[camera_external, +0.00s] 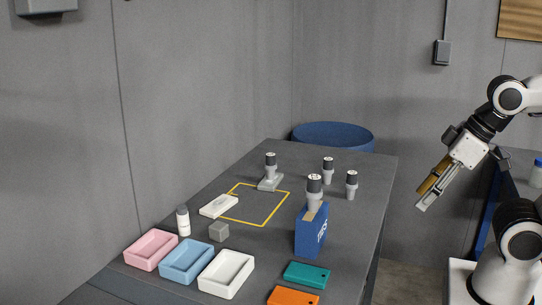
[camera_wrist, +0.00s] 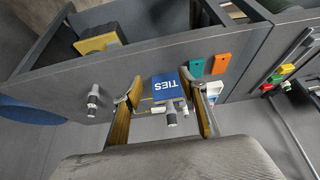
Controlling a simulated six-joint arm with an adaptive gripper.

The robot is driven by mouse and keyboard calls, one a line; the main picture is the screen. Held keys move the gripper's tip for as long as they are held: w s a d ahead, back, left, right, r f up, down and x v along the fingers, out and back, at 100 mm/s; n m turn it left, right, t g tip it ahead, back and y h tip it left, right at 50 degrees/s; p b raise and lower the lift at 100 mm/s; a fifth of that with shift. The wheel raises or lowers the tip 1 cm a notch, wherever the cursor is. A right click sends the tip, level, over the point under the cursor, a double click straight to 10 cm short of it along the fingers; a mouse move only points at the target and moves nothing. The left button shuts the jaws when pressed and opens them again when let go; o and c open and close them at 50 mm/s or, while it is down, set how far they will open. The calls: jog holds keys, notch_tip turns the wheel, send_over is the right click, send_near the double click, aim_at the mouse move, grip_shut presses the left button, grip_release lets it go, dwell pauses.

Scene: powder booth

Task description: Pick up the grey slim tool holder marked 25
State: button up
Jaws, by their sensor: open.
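Several tool holders with dark tops and grey lower bodies are in the external view; their markings are too small to read, so I cannot tell which is 25. One tool holder (camera_external: 328,170) stands at the back and another tool holder (camera_external: 352,185) near the table's right edge. A third tool holder (camera_external: 271,161) is on a grey block. A further tool holder (camera_external: 315,190) shows at the top of the blue box (camera_external: 311,235). My gripper (camera_external: 428,192) is open and empty, right of the table. In the wrist view a tool holder (camera_wrist: 93,100) is left of my fingers.
Pink (camera_external: 151,250), light blue (camera_external: 187,262) and white (camera_external: 226,274) trays line the front left. A white bottle (camera_external: 183,221), grey cube (camera_external: 219,232) and pale block (camera_external: 218,206) lie behind. Teal (camera_external: 306,274) and orange (camera_external: 293,296) pieces lie in front. The yellow outline is partly clear.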

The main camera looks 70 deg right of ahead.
jog(key=w+d+m+t+h, duration=0.3)
jog(key=w+d+t+h, duration=0.15)
jog(key=w+d, duration=1.7)
jog(key=w+d+f, duration=0.3)
jog(key=w+d, duration=0.1)
jog(key=d, duration=0.5)
jog(key=t+y, duration=0.1)
jog(key=t, duration=0.2)
send_near(327, 169)
notch_tip(327, 169, up, 3)
jog(key=w+d, duration=0.2)
jog(key=w, duration=0.1)
jog(key=shift+s+d+f, duration=0.15)
jog(key=shift+x, duration=1.3)
